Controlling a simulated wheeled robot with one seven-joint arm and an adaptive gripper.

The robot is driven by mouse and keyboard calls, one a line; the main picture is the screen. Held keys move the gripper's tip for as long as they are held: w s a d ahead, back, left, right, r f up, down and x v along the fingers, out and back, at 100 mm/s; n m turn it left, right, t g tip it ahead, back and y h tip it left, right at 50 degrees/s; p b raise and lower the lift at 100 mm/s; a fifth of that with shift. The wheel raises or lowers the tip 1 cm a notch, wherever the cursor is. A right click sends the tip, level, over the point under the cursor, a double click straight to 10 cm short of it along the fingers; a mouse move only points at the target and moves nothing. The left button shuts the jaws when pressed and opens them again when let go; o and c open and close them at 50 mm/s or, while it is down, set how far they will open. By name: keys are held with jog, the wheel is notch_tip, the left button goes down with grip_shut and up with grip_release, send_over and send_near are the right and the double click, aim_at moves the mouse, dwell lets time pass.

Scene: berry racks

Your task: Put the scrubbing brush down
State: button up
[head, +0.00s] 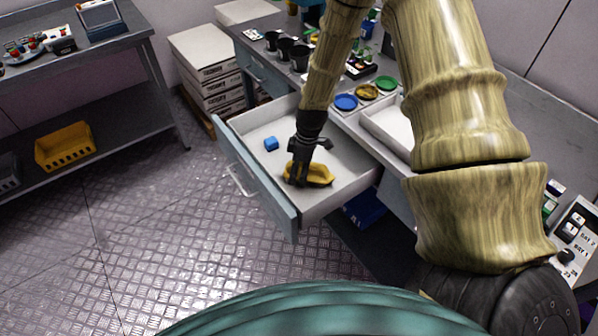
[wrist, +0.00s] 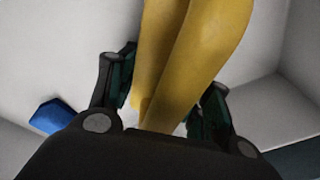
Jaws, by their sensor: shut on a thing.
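My gripper (head: 300,176) is inside the open drawer, its fingers shut on a yellow thing (head: 318,175) that I take to be the scrubbing brush. In the wrist view the yellow brush (wrist: 190,55) lies between the two fingers of my gripper (wrist: 165,100). Its bristles cannot be made out. The brush is low in the drawer (head: 245,124); I cannot tell whether it touches the drawer floor. The underside of the brush is hidden.
A small blue block (head: 271,144) lies in the drawer to the left of my gripper; it also shows in the wrist view (wrist: 52,115). The drawer's front panel (head: 258,180) and walls surround my gripper. Coloured dishes (head: 346,102) and dark cups (head: 299,56) stand on the counter behind.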

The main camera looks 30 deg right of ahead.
jog(key=shift+f, duration=0.15)
jog(key=o, duration=1.4)
jog(key=shift+c, duration=0.2)
jog(key=shift+r, duration=0.25)
notch_tip(320, 180, up, 12)
jog(key=d+b, duration=0.2)
jog(key=shift+f, duration=0.2)
